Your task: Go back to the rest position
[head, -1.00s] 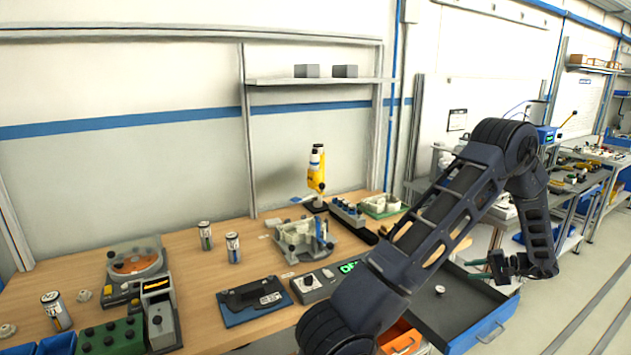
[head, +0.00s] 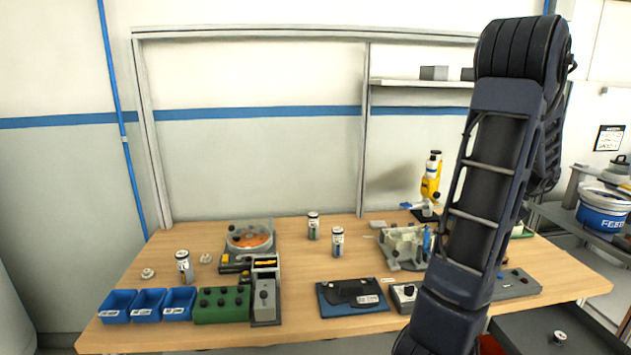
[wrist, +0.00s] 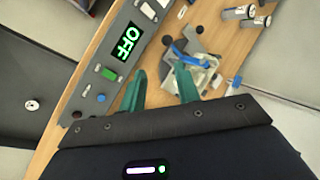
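My gripper (wrist: 160,90) shows in the wrist view with its two green fingers apart and nothing between them. It hangs above the front edge of the wooden workbench (wrist: 228,45). A grey control box with a green OFF display (wrist: 124,44) lies below and left of the fingers. A clear fixture with a blue part (wrist: 192,68) lies beyond the right finger. In the head view my raised arm covers the right part of the bench, and my gripper is hidden behind it.
An open drawer (head: 580,325) with a small round part juts out at the lower right.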

